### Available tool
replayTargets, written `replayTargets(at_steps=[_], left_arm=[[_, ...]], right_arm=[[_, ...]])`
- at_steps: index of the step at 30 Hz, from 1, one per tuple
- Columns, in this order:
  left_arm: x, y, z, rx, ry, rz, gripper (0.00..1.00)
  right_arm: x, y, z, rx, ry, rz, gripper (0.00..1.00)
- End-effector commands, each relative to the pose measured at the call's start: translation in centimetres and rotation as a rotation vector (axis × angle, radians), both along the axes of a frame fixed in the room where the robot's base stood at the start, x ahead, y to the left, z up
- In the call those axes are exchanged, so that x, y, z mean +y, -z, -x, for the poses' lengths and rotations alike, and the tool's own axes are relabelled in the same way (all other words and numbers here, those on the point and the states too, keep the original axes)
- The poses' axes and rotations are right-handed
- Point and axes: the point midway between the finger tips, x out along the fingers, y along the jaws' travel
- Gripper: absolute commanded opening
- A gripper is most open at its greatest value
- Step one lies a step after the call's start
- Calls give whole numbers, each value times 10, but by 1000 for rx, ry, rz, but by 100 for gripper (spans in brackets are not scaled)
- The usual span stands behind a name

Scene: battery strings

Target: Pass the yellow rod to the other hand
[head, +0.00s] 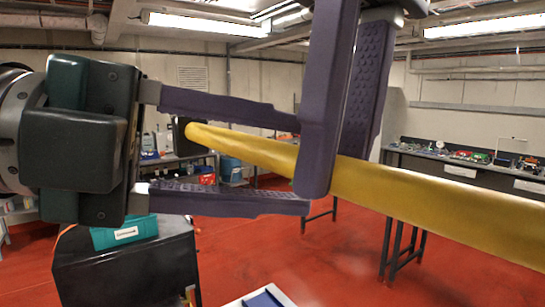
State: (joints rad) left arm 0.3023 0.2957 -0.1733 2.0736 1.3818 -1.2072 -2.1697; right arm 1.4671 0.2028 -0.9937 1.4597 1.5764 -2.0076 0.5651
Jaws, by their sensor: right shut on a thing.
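The yellow rod (430,205) runs in the head view from its free end near my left gripper's palm toward the lower right edge, where it leaves the frame. My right gripper (335,172) comes down from the top. It is shut on the rod, with one purple finger in front and one behind. My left gripper (303,162) reaches in from the left with its fingers apart, one above the rod and one below. Gaps show between those fingers and the rod. The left fingertips appear close to the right gripper's front finger; contact is hard to tell.
A dark cabinet (130,265) with a teal case (122,232) stands at the lower left. A dark bench (470,178) with several small items runs along the right. A white-edged tray (262,298) shows at the bottom. The red floor (330,265) between is mostly clear.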

Motion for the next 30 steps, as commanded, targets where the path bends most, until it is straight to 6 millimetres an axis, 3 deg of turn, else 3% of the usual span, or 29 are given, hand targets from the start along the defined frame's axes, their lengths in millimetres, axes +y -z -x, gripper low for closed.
replayTargets(at_steps=[2,12,30], left_arm=[[0,0,0,0,0,0,40],[0,1,0,2,0,-3,1],[1,3,0,5,0,-8,0]], right_arm=[[0,-1,0,-1,0,-1,0],[0,-1,0,-1,0,-1,0],[0,-2,-1,-4,1,-2,0]])
